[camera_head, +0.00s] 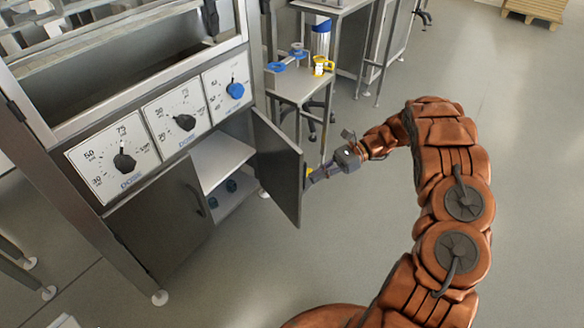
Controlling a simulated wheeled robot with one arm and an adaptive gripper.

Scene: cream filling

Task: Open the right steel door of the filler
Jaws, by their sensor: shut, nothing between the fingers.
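The filler (130,120) is the steel machine at the left, with three dial panels above its lower cabinet. Its right steel door (278,165) is swung well outward, so the cabinet's right half shows a shelf inside. The left steel door (165,222) is closed, with a dark curved handle near its right edge. My gripper (312,178) is shut with nothing in it, at the door's right edge. The fingertips are partly hidden by the door, and I cannot tell whether they touch it.
A steel side table (300,88) behind the door holds blue and yellow parts and a white-blue cylinder (320,38). Small dark blue items (231,186) sit low inside the cabinet. The floor (520,130) to the right is clear. A wooden pallet (535,8) lies far back.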

